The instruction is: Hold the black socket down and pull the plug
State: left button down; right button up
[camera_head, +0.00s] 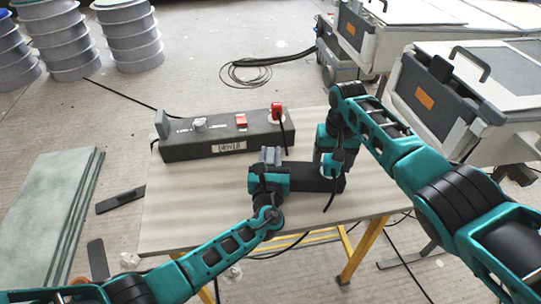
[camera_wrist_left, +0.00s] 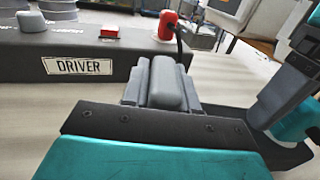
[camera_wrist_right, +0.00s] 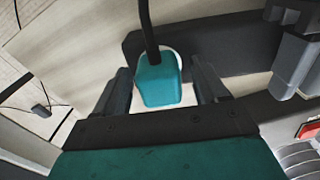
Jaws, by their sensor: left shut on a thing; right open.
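The black socket (camera_head: 318,180) is a long dark block lying on the near part of the table; it also shows in the right wrist view (camera_wrist_right: 225,45). A teal plug (camera_wrist_right: 158,80) with a black cord stands in a white round seat near its right end. My right gripper (camera_head: 328,160) is open, its fingers on either side of the plug with gaps. My left gripper (camera_head: 270,156) is shut on a grey rounded piece (camera_wrist_left: 168,85) at the socket's left end. How that piece joins the socket is hidden by the gripper.
A long dark box (camera_head: 190,147) labelled DRIVER lies behind, with a red plug (camera_head: 277,110), a red switch (camera_head: 240,121) and a pale knob (camera_head: 200,124). The table (camera_head: 190,205) is bare at the front left. Grey cases (camera_head: 440,90) stand at the right.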

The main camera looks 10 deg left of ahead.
jog(key=shift+c, duration=0.2)
dwell(0.7)
grip_shut()
jog(key=shift+r, duration=3.05)
jog(key=shift+r, duration=0.1)
jog(key=shift+r, duration=2.4)
pick_arm(q)
jog(key=c, duration=0.8)
grip_release()
jog(key=shift+s, duration=0.1)
